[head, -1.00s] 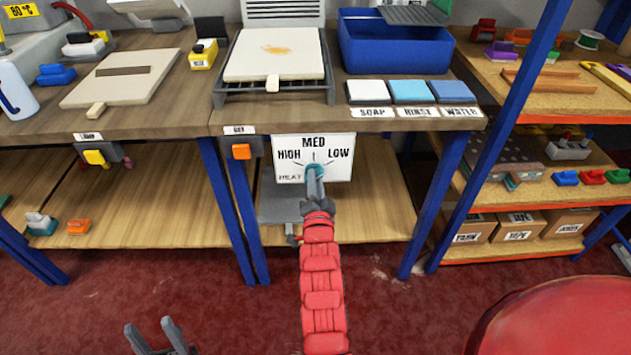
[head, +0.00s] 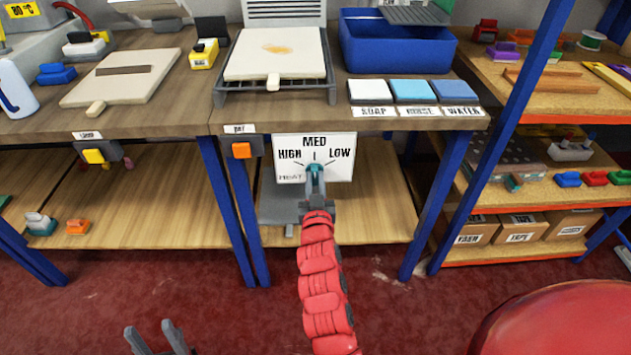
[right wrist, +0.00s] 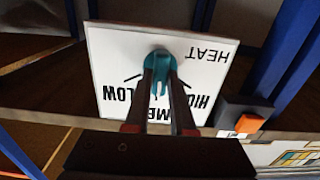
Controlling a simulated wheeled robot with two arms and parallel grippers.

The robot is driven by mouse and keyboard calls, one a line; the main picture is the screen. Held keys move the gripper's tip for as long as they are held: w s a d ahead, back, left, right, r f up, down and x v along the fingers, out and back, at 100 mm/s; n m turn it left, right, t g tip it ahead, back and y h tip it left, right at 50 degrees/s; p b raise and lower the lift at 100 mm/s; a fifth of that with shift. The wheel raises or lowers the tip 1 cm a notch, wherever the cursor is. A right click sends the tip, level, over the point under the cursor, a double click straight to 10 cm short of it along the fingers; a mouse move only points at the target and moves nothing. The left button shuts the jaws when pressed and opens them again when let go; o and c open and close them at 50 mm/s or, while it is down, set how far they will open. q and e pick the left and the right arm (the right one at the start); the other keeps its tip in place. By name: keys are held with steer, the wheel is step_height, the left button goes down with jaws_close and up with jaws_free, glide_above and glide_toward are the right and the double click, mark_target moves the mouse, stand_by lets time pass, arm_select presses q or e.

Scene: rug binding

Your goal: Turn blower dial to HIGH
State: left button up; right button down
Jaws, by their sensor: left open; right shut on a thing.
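The blower dial is a teal knob (head: 315,168) on a white panel (head: 341,171) marked HIGH, MED and LOW, under the front edge of the bench. My right gripper (head: 316,180) is shut on the knob, its arm reaching up from below. In the right wrist view the panel (right wrist: 115,60) looks upside down, and both fingers close on the teal knob (right wrist: 158,60). My left gripper (head: 160,338) is open and empty, low over the red floor.
An orange switch (head: 241,150) sits left of the panel; it also shows in the right wrist view (right wrist: 248,122). Blue table legs (head: 228,210) stand close to the left of my right arm. A lower shelf (head: 370,215) lies behind the gripper.

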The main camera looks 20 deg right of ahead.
steer(key=n, duration=0.5)
steer(key=shift+a+n, duration=0.1)
steer(key=shift+n, duration=0.3)
steer(key=n+p, duration=0.1)
steer(key=n, duration=0.4)
steer(key=shift+f+n, duration=0.15)
steer(key=shift+n, duration=0.25)
steer(key=c, duration=0.8)
jaws_free()
steer(key=shift+o, duration=0.2)
